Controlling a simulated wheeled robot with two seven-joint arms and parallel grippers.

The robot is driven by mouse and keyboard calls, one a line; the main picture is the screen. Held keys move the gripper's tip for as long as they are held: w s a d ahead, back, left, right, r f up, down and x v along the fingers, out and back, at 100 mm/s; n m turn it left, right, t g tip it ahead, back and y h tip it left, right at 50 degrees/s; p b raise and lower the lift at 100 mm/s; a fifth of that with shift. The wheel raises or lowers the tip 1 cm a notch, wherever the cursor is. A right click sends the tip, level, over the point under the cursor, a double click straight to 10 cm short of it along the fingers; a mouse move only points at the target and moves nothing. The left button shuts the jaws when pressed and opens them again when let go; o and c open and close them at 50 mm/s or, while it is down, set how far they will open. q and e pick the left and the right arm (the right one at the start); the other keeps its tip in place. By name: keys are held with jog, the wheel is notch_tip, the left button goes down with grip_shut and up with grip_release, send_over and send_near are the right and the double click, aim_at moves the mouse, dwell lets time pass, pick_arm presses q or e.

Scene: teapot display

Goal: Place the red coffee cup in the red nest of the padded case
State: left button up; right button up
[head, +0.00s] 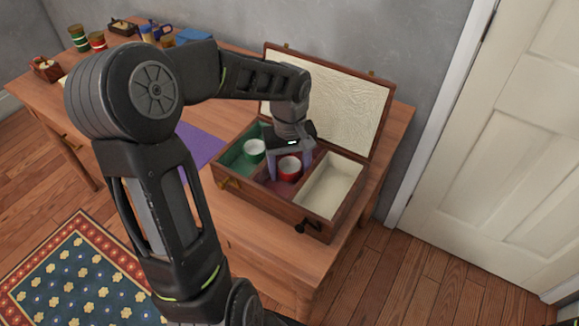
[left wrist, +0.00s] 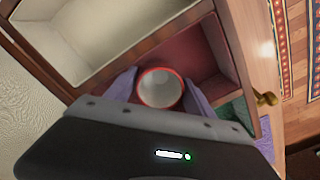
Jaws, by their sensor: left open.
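The red coffee cup (head: 289,169) stands upright in the red middle nest (head: 280,188) of the open padded case (head: 262,203). It also shows in the left wrist view (left wrist: 160,88), its pale inside facing the camera. My left gripper (head: 290,165) reaches down into that nest. In the left wrist view its two purple fingers (left wrist: 160,92) are open, one on each side of the cup. I cannot tell whether they touch it. A green cup (head: 254,149) stands in the green nest (head: 236,160) to the left. My right gripper is not in view.
The cream nest (head: 335,188) on the right is empty. The case lid (head: 322,105) stands open at the back. A purple mat (head: 198,144) lies left of the case. Several jars (head: 97,41) and small items stand at the table's far left.

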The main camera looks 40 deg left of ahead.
pick_arm(q)
jog(key=shift+r, duration=0.55)
notch_tip(320, 180, up, 12)
jog(key=p, duration=0.1)
jog(key=shift+f, duration=0.25)
